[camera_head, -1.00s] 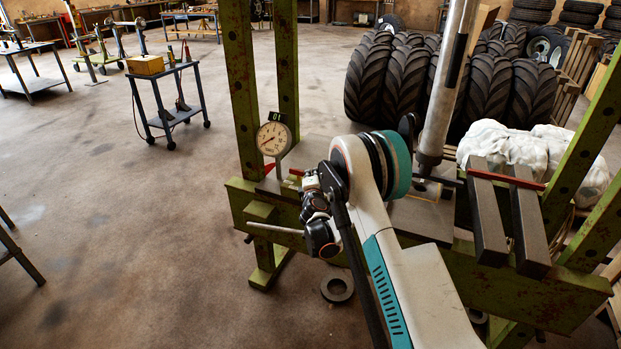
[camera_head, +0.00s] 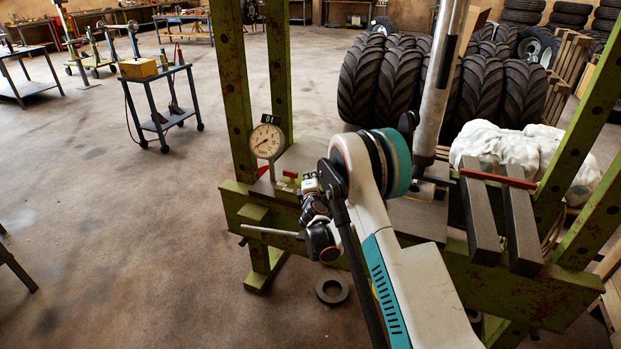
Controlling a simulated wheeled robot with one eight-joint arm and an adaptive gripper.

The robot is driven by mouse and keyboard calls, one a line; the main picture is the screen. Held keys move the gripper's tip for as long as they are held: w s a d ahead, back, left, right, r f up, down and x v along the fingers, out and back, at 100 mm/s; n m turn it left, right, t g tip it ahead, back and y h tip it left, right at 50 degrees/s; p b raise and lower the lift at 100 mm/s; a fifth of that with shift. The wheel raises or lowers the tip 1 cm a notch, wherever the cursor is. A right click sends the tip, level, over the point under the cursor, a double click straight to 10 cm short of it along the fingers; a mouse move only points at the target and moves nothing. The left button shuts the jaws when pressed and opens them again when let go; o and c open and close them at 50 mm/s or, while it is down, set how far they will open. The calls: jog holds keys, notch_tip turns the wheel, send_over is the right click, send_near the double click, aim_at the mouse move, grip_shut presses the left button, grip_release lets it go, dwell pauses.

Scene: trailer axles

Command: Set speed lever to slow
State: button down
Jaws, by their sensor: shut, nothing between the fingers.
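A green press frame (camera_head: 240,190) stands before me, with a round dial gauge (camera_head: 267,141) on it. A small red part (camera_head: 290,174) shows on the press just right of the gauge, and a thin grey rod (camera_head: 270,231) sticks out to the left from its crossbeam. I cannot tell which part is the speed lever, nor its setting. My arm reaches up from the bottom and folds at its teal-capped joint. My gripper (camera_head: 321,241) shows as a dark end near the rod's right end. It looks shut and empty; its fingertips are hard to make out. Contact with the press is unclear.
A grey press cylinder (camera_head: 441,90) rises behind my arm. Two dark bars (camera_head: 500,220) lie at right. Large tyres (camera_head: 430,80) and a white bundle (camera_head: 510,150) stand behind. A small trolley (camera_head: 160,100) is at left. The floor at left is mostly clear.

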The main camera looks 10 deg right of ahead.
jog(key=f+v, duration=0.1)
jog(key=v, duration=0.6)
jog(key=shift+s+r, duration=0.25)
jog(key=shift+r, duration=0.2)
jog(key=shift+a, duration=0.1)
